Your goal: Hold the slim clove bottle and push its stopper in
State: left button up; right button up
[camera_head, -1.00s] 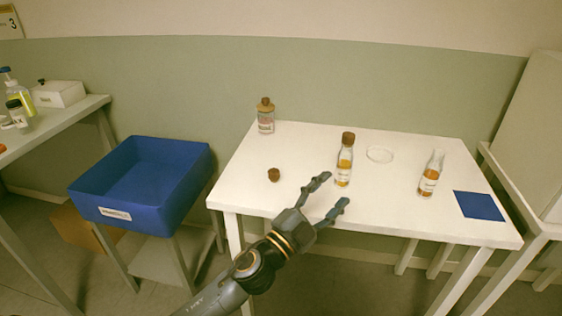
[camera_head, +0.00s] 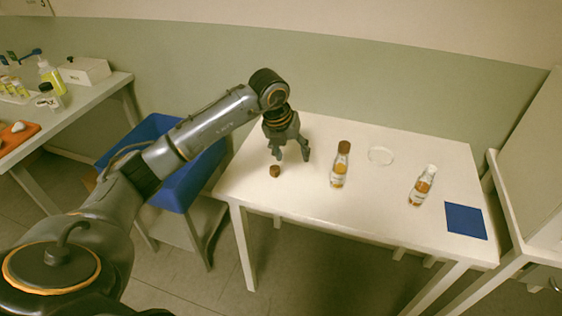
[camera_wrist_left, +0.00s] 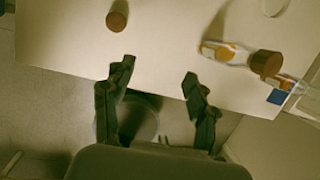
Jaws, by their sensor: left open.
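A slim bottle with amber liquid and a brown stopper (camera_head: 339,168) stands mid-table. It also shows in the left wrist view (camera_wrist_left: 228,53). A second amber bottle (camera_head: 421,188) with a pale, stopperless-looking top stands to the right. The labels are too small to read, so I cannot tell which is clove. A loose brown stopper (camera_head: 275,171) lies near the table's left front, and shows in the left wrist view (camera_wrist_left: 117,20). My left gripper (camera_head: 291,157) is open, empty and pointing down, just behind and right of the loose stopper in the head view.
The white table (camera_head: 330,222) also holds a clear round dish (camera_head: 381,155) and a blue mat (camera_head: 466,220). Another table at far left holds several bottles and a white box (camera_head: 84,70).

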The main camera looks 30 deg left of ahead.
pick_arm(q)
jog(key=a+r+n+y, duration=0.1)
jog(key=a+r+y, duration=0.1)
jog(key=a, duration=0.3)
jog(key=shift+s+a+r+g, duration=0.15)
jog(key=shift+a+r+g, duration=0.15)
jog(key=shift+r, duration=0.15)
pick_arm(e)
jog(key=shift+s+d+r, duration=0.2)
jog(key=shift+s+d, duration=0.15)
jog(key=shift+s, duration=0.3)
pick_arm(q)
jog(key=shift+p, duration=0.3)
jog(key=p, duration=0.1)
send_over(275, 168)
jog(key=s, duration=0.1)
jog(key=f, duration=0.8)
jog(key=shift+s+d+f, duration=0.1)
jog(key=shift+d+f, duration=0.05)
jog(key=shift+d, duration=0.15)
pick_arm(e)
jog(key=shift+r, duration=0.6)
